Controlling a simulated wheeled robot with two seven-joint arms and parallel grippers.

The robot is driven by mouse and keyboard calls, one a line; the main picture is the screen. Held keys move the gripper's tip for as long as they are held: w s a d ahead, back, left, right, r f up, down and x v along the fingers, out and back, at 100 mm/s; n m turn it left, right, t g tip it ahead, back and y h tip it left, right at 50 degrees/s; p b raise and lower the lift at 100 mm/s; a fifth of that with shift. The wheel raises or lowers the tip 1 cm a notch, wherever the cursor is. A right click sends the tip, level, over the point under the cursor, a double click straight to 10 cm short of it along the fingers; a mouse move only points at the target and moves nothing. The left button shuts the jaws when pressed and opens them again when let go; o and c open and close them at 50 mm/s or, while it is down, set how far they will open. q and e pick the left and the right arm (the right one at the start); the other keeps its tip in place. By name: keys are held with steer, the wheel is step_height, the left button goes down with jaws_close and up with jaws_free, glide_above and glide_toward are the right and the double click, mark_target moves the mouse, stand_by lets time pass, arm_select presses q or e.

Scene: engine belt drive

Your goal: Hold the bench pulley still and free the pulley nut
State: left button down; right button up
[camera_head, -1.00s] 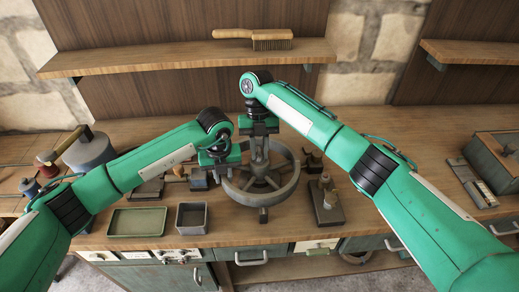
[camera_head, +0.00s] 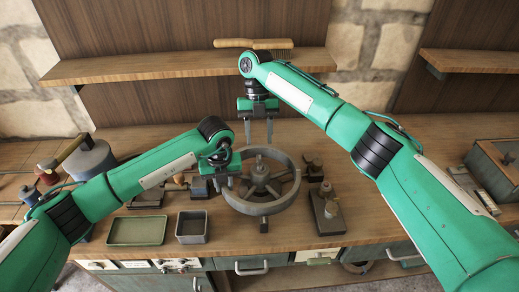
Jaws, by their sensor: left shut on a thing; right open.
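The bench pulley (camera_head: 290,163) is a grey spoked wheel lying flat above the bench, with a raised hub (camera_head: 260,172) at its middle. My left gripper (camera_head: 224,186) is shut on the left side of the pulley's rim; its fingertips are small and partly hidden. My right gripper (camera_head: 258,140) is open and empty, pointing down behind and above the hub, with its two fingers apart. The pulley nut cannot be told apart from the hub at this size.
A green tray (camera_head: 138,243) and a small grey bin (camera_head: 192,239) stand at the front left. A dark block with a post (camera_head: 328,215) stands right of the pulley. A brush (camera_head: 270,44) lies on the shelf. The bench right of the block is mostly clear.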

arm_select(q)
steer(key=shift+f, duration=0.1)
arm_select(e)
steer(key=shift+v, duration=2.25)
steer(key=v, duration=0.7)
steer(key=shift+r, duration=0.2)
steer(key=shift+w, duration=0.15)
arm_select(q)
steer(key=c, duration=1.3)
jaws_free()
steer(key=shift+o, duration=0.3)
steer(key=shift+r+p, duration=1.6)
steer(key=shift+r, duration=2)
arm_select(e)
step_height(320, 180, up, 3)
steer(key=shift+r, duration=0.1)
